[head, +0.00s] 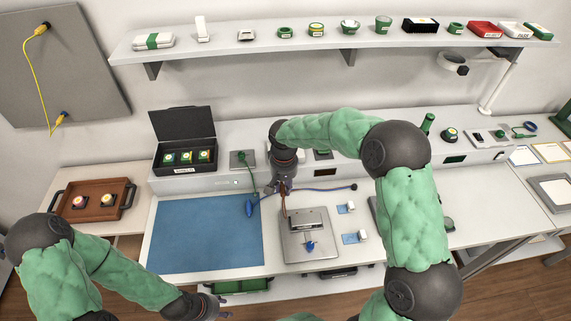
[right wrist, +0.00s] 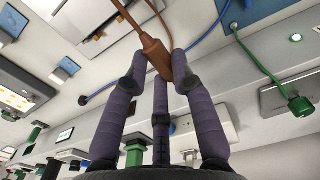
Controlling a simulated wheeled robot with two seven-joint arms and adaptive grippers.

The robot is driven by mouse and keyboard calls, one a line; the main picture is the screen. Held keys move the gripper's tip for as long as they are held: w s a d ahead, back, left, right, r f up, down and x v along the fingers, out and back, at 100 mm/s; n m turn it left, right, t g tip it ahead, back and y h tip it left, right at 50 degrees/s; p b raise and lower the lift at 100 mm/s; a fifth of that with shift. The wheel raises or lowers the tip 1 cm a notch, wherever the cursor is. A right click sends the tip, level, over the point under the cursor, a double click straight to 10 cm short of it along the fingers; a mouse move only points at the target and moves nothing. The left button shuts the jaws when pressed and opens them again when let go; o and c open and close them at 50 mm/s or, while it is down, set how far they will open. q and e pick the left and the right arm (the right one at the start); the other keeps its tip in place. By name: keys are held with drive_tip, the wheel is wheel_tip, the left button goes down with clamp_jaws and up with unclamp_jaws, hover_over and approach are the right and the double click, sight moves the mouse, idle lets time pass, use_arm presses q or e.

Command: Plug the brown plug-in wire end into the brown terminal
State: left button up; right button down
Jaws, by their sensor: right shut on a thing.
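My right gripper (head: 283,187) is above the bench's back part, behind the grey plate. In the right wrist view its fingers (right wrist: 157,68) are shut around the brown plug-in wire end (right wrist: 155,50). The brown wire (right wrist: 128,15) runs from the plug toward the grey plate and the device (head: 308,222) on it. The brown plug is small and partly covered by the gripper in the head view. I cannot make out the brown terminal in either view. My left gripper (head: 219,308) is at the bottom edge of the head view, partly cut off, away from the wires.
A blue wire (head: 320,189) crosses the bench, with a blue plug (head: 251,206) near the blue mat (head: 205,235). A green wire's plug (right wrist: 300,105) stands on a grey panel. Small white blocks (head: 350,206) lie right of the grey plate (head: 297,253). The mat is clear.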

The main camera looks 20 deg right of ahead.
drive_tip(key=shift+w, duration=0.15)
drive_tip(key=shift+w+d+p, duration=0.15)
drive_tip(key=shift+w+d, duration=0.1)
drive_tip(key=shift+w, duration=0.6)
drive_tip(key=shift+w+d+p, duration=0.15)
drive_tip(key=shift+w+d, duration=0.05)
drive_tip(key=shift+w, duration=0.7)
drive_tip(key=shift+w+d+p, duration=0.15)
drive_tip(key=shift+w+d, duration=0.1)
drive_tip(key=shift+w, duration=0.6)
drive_tip(key=c, duration=1.9)
unclamp_jaws()
clamp_jaws()
drive_tip(key=shift+w, duration=0.15)
drive_tip(key=shift+w+d+p, duration=0.15)
drive_tip(key=shift+w, duration=0.35)
drive_tip(key=shift+w+d+p, duration=0.15)
drive_tip(key=shift+w, duration=0.35)
